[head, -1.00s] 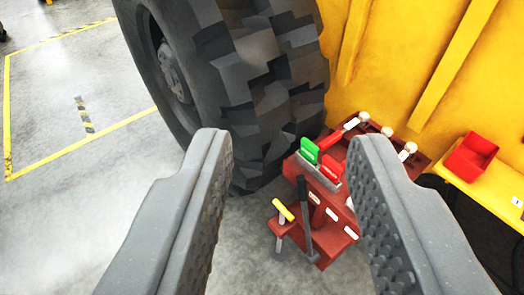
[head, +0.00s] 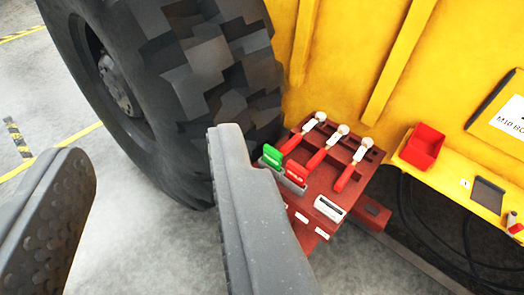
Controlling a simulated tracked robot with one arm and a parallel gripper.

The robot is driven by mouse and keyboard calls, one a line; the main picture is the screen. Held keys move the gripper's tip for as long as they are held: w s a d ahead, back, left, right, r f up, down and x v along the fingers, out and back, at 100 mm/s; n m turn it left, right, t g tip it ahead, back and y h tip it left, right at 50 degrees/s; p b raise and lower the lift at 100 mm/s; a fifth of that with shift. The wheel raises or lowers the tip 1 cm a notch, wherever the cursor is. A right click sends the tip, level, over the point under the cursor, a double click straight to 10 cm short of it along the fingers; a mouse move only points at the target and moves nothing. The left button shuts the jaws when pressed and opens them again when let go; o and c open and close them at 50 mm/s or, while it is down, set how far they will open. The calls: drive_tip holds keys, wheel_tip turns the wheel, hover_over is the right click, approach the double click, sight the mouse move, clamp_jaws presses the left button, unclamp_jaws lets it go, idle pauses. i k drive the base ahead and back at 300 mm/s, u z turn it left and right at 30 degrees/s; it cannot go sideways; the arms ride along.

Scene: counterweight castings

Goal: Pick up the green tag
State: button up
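The green tag (head: 266,156) stands upright beside a red tag (head: 296,172) in a grey slotted holder (head: 284,181) on a dark red lever stand (head: 322,184). My gripper (head: 149,143) is open and empty, in the lower left of the view. Its right finger lies just left of the green tag in the picture and covers the left and lower part of the stand. The tag is outside the gap between the fingers. I cannot tell whether that finger touches anything.
Three red levers with white knobs (head: 342,130) rise right of the tags. A large tyre (head: 180,60) stands behind on the left, a yellow body (head: 345,60) behind. A red bin (head: 422,146) sits on a yellow ledge at right. Cables hang below the ledge.

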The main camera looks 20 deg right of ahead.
sight(273, 157)
drive_tip(key=i, duration=0.85)
drive_tip(key=z, duration=0.05)
